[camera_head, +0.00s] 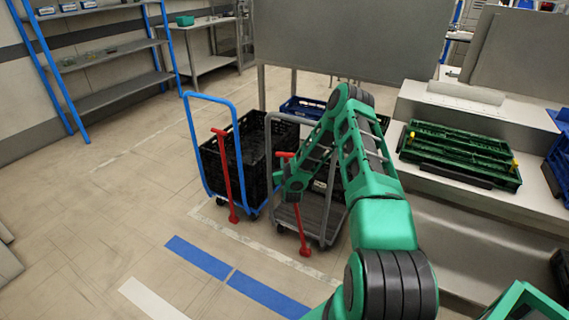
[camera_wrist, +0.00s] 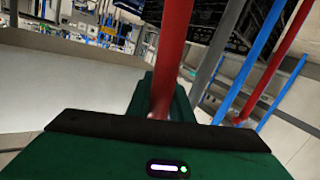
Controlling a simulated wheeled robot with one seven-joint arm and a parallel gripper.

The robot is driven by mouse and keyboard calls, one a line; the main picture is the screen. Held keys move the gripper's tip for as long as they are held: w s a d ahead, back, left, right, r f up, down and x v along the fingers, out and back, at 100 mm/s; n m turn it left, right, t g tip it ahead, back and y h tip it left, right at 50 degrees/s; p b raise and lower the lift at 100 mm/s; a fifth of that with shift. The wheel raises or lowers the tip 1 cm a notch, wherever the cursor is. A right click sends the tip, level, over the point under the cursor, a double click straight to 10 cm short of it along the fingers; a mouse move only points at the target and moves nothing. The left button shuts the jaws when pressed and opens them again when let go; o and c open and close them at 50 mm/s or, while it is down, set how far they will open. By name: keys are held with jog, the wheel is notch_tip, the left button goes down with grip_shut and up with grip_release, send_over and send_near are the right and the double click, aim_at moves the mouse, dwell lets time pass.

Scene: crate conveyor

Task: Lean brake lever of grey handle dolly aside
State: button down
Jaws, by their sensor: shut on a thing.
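The grey handle dolly (camera_head: 322,215) stands on the floor in the middle of the head view, its grey tube handle (camera_head: 268,135) rising at its left. Its red brake lever (camera_head: 302,235) stands at the near side, leaning slightly, with its top bar (camera_head: 286,155) above my gripper. My gripper (camera_head: 284,180) is shut on this lever partway up and hides part of it. In the wrist view the red lever (camera_wrist: 174,50) rises from between the jaws of my gripper (camera_wrist: 160,105). The jaw tips are hard to make out there.
A blue handle dolly (camera_head: 190,130) with black crates (camera_head: 215,160) and its own red lever (camera_head: 228,180) stands close on the left. A counter with green crates (camera_head: 460,150) is at the right. Open floor with blue and white markings (camera_head: 197,257) lies in front.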

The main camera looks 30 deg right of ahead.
jog(key=c, duration=1.6)
grip_release()
jog(key=shift+w+a, duration=0.35)
jog(key=shift+a, duration=0.25)
jog(key=shift+d, duration=0.1)
jog(key=shift+s+d, duration=0.1)
jog(key=shift+s, duration=0.15)
jog(key=v, duration=1)
jog(key=shift+s, duration=0.2)
